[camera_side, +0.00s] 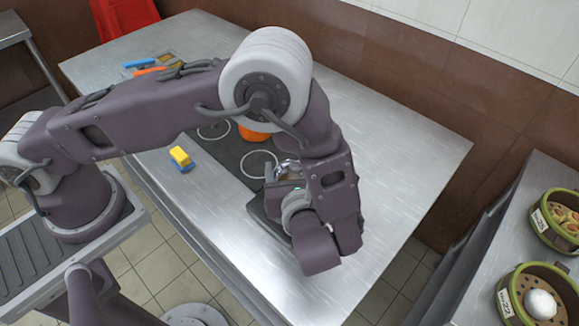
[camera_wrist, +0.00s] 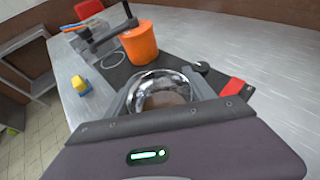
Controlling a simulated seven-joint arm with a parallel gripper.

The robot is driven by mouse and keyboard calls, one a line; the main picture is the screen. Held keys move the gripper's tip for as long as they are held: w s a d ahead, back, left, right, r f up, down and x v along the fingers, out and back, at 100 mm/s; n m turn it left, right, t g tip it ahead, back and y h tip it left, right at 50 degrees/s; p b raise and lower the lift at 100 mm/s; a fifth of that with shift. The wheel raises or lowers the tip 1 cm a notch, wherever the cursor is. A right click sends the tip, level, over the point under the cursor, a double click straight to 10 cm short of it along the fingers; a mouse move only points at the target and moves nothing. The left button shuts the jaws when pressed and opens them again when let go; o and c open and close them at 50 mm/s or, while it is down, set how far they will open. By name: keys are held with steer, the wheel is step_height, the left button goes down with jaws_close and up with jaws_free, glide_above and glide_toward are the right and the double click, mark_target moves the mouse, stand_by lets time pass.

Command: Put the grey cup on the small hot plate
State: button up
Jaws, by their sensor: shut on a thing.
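The grey cup (camera_wrist: 165,80), shiny and metallic with a brownish inside, is between the fingers of my gripper (camera_wrist: 163,98) in the wrist view. My gripper is shut on it. In the side view my gripper (camera_side: 284,172) is at the front end of the dark cooktop, and the cup is mostly hidden by my wrist. The dark cooktop (camera_side: 232,150) has white rings on it. A separate dark slab (camera_side: 257,210), perhaps the small hot plate, shows partly beneath my wrist. I cannot tell whether the cup touches any surface.
An orange pot (camera_wrist: 141,44) stands on the cooktop beyond the cup. A yellow and blue block (camera_side: 180,158) lies left of the cooktop. A red object (camera_wrist: 236,91) is right of my gripper. Steamer baskets (camera_side: 530,295) stand at far right. The metal table (camera_side: 400,140) is clear on the right.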

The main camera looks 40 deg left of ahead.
steer(key=shift+f, duration=0.35)
steer(key=o, duration=1.6)
steer(key=shift+o, duration=0.2)
steer(key=shift+c, duration=0.5)
steer(key=shift+c, duration=1)
steer(key=shift+v, duration=2.5)
steer(key=shift+r, duration=0.15)
